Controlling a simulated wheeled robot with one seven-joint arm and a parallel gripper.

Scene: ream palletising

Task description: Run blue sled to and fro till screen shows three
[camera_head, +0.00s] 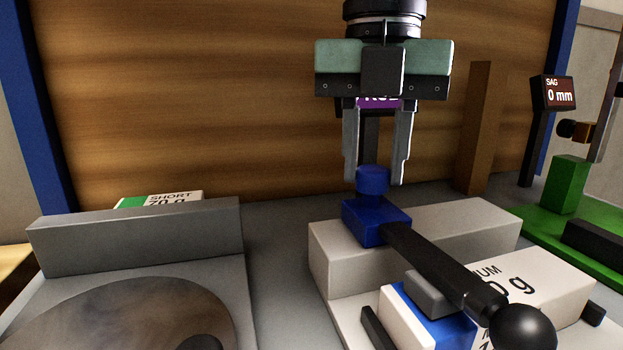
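The blue sled (376,222) is a blue block with a round blue knob (372,181) on top, at a long pale block in the middle of the view. A dark bar runs from it to a black ball (523,328) at the lower right. My gripper (375,182) points down over the knob. Its fingers are apart, one on each side of the knob's upper part; I cannot tell whether they touch it. A small screen (559,96) at the right reads "SAG 0 mm". A purple label or display (380,102) behind my gripper is mostly hidden.
A grey stand with a round plate (130,325) is at the lower left, with a "SHORT" pack (160,199) behind it. Several packs and blocks lie below the dark bar. A green fixture (569,185) is at the right. A brown post (478,125) stands behind.

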